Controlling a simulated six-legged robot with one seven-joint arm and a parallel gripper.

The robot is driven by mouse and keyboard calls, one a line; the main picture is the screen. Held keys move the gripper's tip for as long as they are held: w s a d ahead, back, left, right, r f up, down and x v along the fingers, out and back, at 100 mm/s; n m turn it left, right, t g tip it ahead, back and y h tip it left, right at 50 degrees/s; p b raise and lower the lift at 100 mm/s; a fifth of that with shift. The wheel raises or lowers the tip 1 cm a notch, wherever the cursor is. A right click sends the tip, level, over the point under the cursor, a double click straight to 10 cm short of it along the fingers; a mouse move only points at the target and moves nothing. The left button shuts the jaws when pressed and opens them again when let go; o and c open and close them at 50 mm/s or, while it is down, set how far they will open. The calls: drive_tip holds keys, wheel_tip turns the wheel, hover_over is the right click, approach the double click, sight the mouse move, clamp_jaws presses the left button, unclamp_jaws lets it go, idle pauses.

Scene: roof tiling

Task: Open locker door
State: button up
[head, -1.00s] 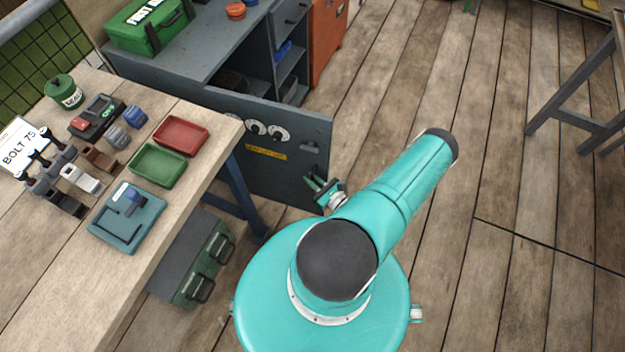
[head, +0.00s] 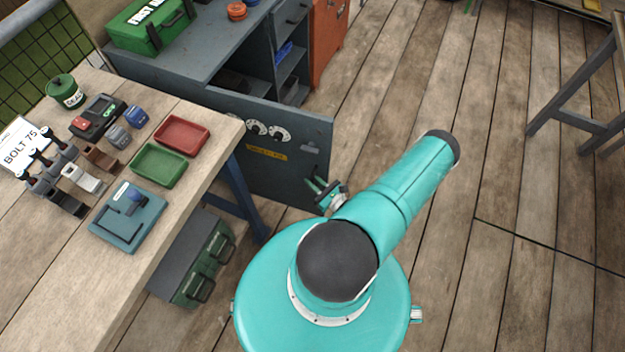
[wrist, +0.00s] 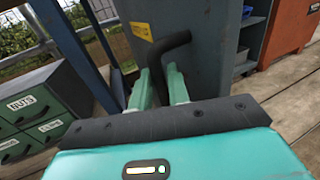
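The locker door (head: 285,175) is a dark grey panel with round dials and a yellow label. It stands swung out from the grey cabinet, with the interior showing behind it. In the wrist view, the door (wrist: 200,60) fills the upper middle. Its dark bent handle (wrist: 163,52) reaches down between the fingers of my gripper (wrist: 161,88). The fingers are apart, on either side of the handle; firm contact is not clear.
A workbench (head: 185,245) with trays and tools stands at the left. Green drawers (head: 200,262) sit below it.

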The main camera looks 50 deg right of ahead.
drive_tip(key=s+a, duration=0.1)
drive_tip(key=s, duration=1.2)
drive_tip(key=shift+a, duration=0.15)
